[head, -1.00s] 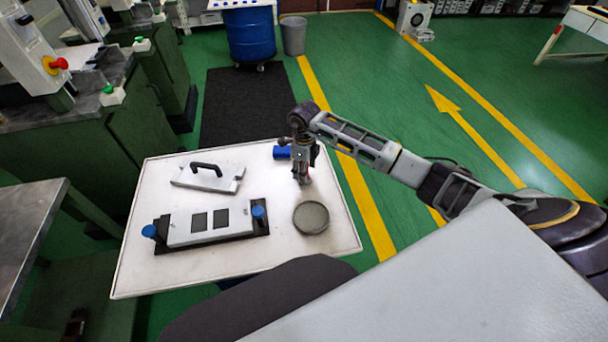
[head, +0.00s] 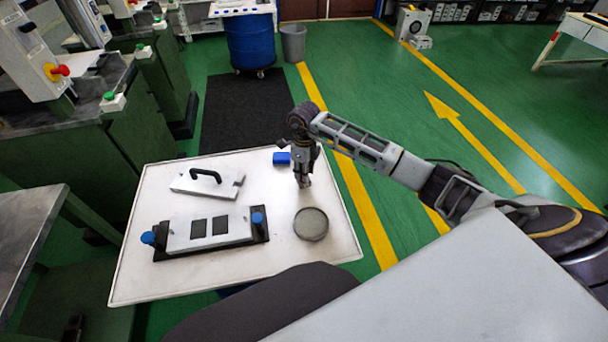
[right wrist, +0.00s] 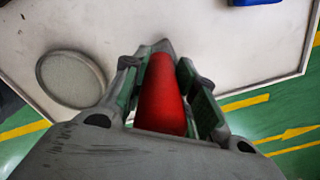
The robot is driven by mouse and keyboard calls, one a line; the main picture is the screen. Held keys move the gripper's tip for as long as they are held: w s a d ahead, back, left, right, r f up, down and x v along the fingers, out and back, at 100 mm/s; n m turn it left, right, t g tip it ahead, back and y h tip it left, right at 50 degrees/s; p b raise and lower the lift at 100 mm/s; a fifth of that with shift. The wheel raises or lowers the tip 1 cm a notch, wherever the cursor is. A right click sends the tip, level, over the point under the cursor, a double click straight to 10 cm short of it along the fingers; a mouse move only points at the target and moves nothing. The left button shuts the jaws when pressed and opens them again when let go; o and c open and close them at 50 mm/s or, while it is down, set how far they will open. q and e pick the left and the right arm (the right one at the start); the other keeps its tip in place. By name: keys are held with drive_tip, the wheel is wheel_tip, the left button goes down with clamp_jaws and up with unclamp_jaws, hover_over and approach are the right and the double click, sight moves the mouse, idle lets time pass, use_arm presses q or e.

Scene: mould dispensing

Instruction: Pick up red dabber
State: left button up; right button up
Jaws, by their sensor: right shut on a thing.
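The red dabber (right wrist: 162,98) sits between the fingers of my right gripper (right wrist: 160,85) in the right wrist view. The gripper is shut on it, with a finger against each side. In the head view my right gripper (head: 303,182) points down over the right part of the white table (head: 270,262). The dabber is hidden there behind the gripper. I cannot tell whether its base touches the table. My left gripper is not in view.
A round grey dish (head: 311,224) lies just in front of the gripper. A blue block (head: 282,158) is behind it to the left. A white plate with a black handle (head: 208,182) and a mould with blue knobs (head: 210,229) lie further left.

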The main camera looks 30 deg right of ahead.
wheel_tip(320, 180, up, 8)
drive_tip(key=shift+r, duration=0.1)
idle(0.4)
idle(0.5)
